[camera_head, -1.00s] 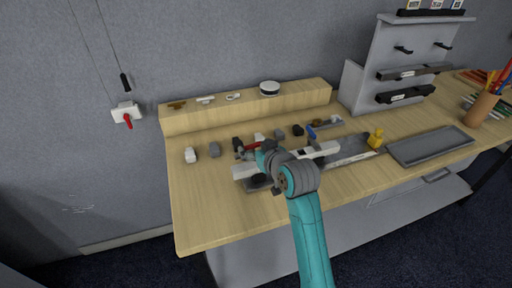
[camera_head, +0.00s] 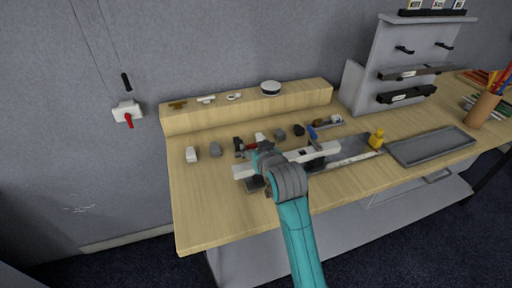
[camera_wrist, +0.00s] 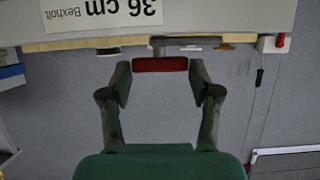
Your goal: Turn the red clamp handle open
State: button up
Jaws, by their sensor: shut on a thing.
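The red clamp handle (camera_wrist: 160,64) lies between my gripper's fingertips in the wrist view. It is a short bar running across the gap, with a finger at each end. My gripper (camera_wrist: 159,72) is shut on it. A grey metal rod (camera_wrist: 186,41) shows just beyond the handle. In the head view a small red part of the handle (camera_head: 238,142) shows beside my wrist, at the left end of the long white bar (camera_head: 318,152). My arm hides most of the clamp and the fingertips there.
Small white and grey blocks (camera_head: 191,154) stand to the left on the table (camera_head: 205,220). A wall box with a red lever (camera_head: 128,115) hangs further left. A yellow figure (camera_head: 376,138) and a grey tray (camera_head: 430,147) are to the right. The table's front left is clear.

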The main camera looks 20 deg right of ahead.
jog(key=o, duration=1.1)
jog(key=shift+o, duration=0.2)
jog(key=v, duration=1.2)
